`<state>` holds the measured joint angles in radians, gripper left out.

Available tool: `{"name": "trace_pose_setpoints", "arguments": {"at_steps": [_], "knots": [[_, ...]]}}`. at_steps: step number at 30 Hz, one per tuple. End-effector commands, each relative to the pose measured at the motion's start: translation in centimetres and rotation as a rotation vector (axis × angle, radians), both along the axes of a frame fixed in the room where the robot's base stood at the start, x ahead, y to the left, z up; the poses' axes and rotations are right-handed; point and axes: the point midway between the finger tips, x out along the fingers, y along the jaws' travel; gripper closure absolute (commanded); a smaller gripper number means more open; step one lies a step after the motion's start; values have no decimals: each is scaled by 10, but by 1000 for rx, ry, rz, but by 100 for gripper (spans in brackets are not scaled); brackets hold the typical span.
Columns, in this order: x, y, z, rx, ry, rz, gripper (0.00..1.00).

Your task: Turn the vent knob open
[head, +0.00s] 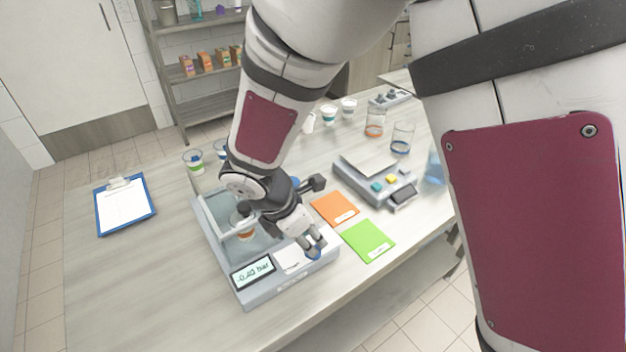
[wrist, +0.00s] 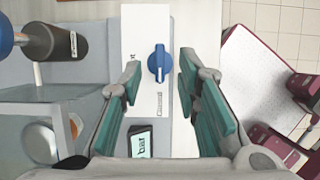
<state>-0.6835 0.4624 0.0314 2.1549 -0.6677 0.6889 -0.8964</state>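The blue vent knob (wrist: 159,64) sits on a white label plate (wrist: 145,25) of the cup filler. In the wrist view its grip ridge runs up and down the picture; the plate's small print is too blurred to read. My gripper (wrist: 160,76) is open, with one teal-padded finger on each side of the knob and visible gaps to both. In the head view my gripper (head: 313,243) is over the front right of the filler (head: 225,238), and the knob (head: 314,254) shows partly below the fingers. The filler's display (head: 253,271) reads about 0.40 bar, sign unclear.
A cup (head: 244,230) with an orange band stands inside the filler, close to my wrist. Orange (head: 335,208) and green (head: 368,240) cards lie to the right, with a grey device (head: 375,180) behind them. A clipboard (head: 125,205) lies at left; the table's front left is clear.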

Motion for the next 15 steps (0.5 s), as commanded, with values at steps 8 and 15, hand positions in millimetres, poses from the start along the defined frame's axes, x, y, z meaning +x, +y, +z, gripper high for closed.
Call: {"name": "trace_pose_setpoints", "arguments": {"at_steps": [8, 15], "knots": [[7, -11, -32, -1, 1, 1, 70], [8, -12, -37, 1, 0, 0, 70]]}}
